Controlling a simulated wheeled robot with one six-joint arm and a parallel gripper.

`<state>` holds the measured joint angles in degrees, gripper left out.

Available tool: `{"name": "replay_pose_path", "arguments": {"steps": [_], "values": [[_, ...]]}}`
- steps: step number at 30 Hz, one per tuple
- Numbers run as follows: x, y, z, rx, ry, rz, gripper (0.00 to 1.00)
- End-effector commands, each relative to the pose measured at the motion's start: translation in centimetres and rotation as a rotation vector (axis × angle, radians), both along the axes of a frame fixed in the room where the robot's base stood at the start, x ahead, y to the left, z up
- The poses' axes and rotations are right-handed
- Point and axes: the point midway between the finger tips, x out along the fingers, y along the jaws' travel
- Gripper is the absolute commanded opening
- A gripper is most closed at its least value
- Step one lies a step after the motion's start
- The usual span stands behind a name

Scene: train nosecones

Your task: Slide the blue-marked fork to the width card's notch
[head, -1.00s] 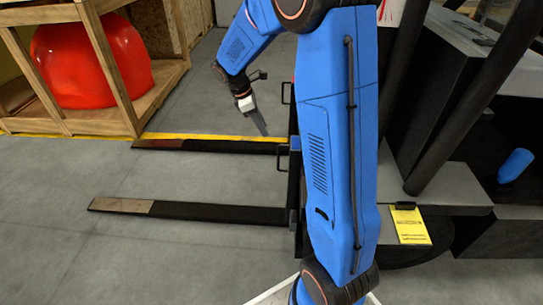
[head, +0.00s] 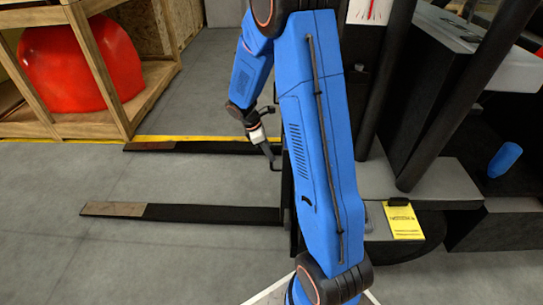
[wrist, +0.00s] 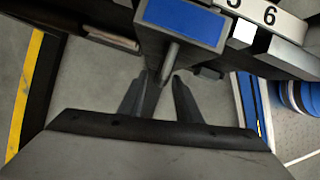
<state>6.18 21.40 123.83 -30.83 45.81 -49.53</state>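The far fork (head: 215,147) and near fork (head: 200,212) lie low over the floor, pointing left from the truck. A blue patch (wrist: 185,20) shows on a dark block in the wrist view; in the head view, my arm hides that area by the far fork's root. A grey pin (wrist: 171,62) sticks out below the patch. My gripper (wrist: 165,78) is open, its fingertips on either side of the pin's end; contact is unclear. In the head view my gripper (head: 268,153) is beside the far fork's root. A yellow card (head: 403,222) with unreadable print lies on the truck; I cannot tell whether it is the width card.
A white number strip (wrist: 265,14) reading 5 and 6 runs along the bar at upper right. A wooden crate (head: 110,128) with a red nosecone (head: 80,65) stands at far left. A yellow floor line (head: 60,139) passes behind the forks. Open floor lies between the forks.

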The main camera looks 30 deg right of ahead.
Motion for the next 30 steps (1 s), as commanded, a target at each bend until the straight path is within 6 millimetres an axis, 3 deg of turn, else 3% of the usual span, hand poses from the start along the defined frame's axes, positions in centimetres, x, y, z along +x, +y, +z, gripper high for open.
{"name": "replay_pose_path", "arguments": {"steps": [6,17,21,26,30], "values": [[-0.3,-0.7,-1.8,0.000,0.000,-0.001,0.31],[-0.3,-0.9,-2.2,0.000,0.000,-0.001,0.31],[-0.3,-0.8,-2.2,0.000,0.000,-0.001,0.00],[-0.3,-0.8,-2.2,0.000,0.000,0.000,0.00],[-1.7,0.2,-2.2,0.001,-0.001,0.002,0.00]]}}
